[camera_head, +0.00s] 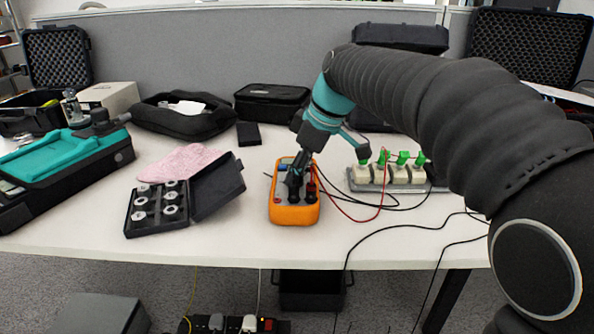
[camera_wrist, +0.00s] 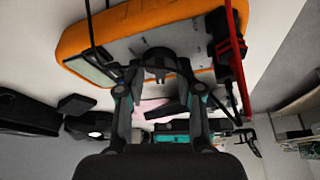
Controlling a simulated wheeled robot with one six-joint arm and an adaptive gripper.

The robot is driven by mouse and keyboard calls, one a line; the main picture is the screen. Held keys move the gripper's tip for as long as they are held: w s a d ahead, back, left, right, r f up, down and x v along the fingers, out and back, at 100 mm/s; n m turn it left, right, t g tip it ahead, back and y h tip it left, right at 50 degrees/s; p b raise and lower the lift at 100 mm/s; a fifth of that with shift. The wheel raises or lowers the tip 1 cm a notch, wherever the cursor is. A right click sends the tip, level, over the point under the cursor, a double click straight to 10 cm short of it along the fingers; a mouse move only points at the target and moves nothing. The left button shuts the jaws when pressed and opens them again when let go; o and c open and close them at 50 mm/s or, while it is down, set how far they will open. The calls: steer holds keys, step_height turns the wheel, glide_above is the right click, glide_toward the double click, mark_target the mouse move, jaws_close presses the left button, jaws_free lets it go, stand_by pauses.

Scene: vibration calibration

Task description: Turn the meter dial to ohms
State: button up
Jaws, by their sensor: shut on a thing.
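An orange multimeter (camera_head: 294,213) lies on the white table near its front edge, with red and black leads plugged into it. It also fills the top of the wrist view (camera_wrist: 87,40). My gripper (camera_head: 294,180) comes down onto the meter's face from above. In the wrist view my gripper (camera_wrist: 158,75) has its two fingers on either side of the dark round dial (camera_wrist: 157,58), shut on it. The fingers hide much of the dial in the head view. I cannot read the dial's markings or its setting.
A black case of metal weights (camera_head: 158,208) stands open left of the meter, by a pink cloth (camera_head: 183,162). A block with green clips (camera_head: 392,174) is to the right, joined by leads (camera_head: 350,218). Black cases stand along the back. The table's front edge is close.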

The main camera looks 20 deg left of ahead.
steer(key=m+t, duration=0.1)
steer(key=m, duration=0.2)
steer(key=m+t, duration=0.1)
steer(key=m, duration=0.2)
steer(key=shift+s+h, duration=0.15)
steer(key=shift+h, duration=0.25)
steer(key=shift+m, duration=0.3)
steer(key=o, duration=1.2)
steer(key=shift+c, duration=0.2)
steer(key=v, duration=1.2)
steer(key=shift+s+a, duration=0.15)
